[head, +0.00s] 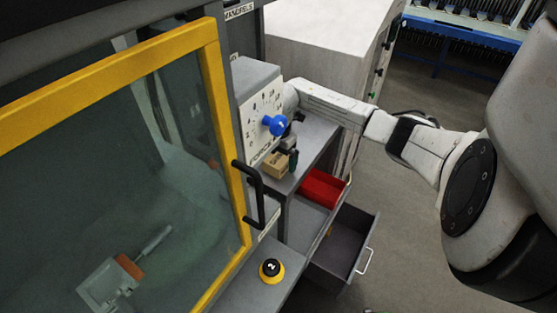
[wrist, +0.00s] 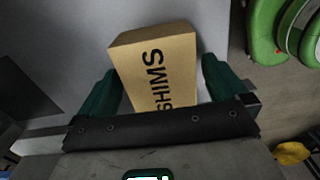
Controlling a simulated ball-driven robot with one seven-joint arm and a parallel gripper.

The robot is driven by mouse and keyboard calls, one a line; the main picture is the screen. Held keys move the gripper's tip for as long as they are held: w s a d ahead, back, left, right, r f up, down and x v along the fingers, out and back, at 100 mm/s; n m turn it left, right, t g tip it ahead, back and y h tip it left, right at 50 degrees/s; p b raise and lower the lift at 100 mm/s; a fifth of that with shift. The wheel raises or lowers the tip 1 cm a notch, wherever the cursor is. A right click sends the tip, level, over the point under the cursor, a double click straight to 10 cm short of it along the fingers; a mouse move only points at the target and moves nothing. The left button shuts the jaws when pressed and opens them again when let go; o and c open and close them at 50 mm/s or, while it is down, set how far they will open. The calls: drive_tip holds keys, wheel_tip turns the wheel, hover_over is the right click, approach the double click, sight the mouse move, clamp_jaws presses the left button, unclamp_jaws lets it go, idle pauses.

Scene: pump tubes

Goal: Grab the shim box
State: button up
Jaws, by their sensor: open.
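The shim box (head: 276,164) is a small brown cardboard box on the grey shelf below the control panel in the head view. In the wrist view the shim box (wrist: 152,60) shows its tan face with "SHIMS" printed in black. My gripper (wrist: 160,76) is open, with one green finger on each side of the box. The box reaches past the fingertips and its near end is hidden by the gripper body. I cannot tell whether either finger touches it. In the head view my gripper (head: 290,155) is just beside and above the box, partly hidden by the wrist.
A panel with a blue knob (head: 275,124) stands close behind the box. A yellow-framed door (head: 215,120) with a black handle (head: 253,195) is at left. A red bin (head: 322,188), an open grey drawer (head: 345,243) and a yellow-and-black button (head: 271,270) are nearer.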

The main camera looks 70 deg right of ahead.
drive_tip(key=shift+c, duration=0.4)
drive_tip(key=c, duration=1)
drive_tip(key=shift+c, duration=0.4)
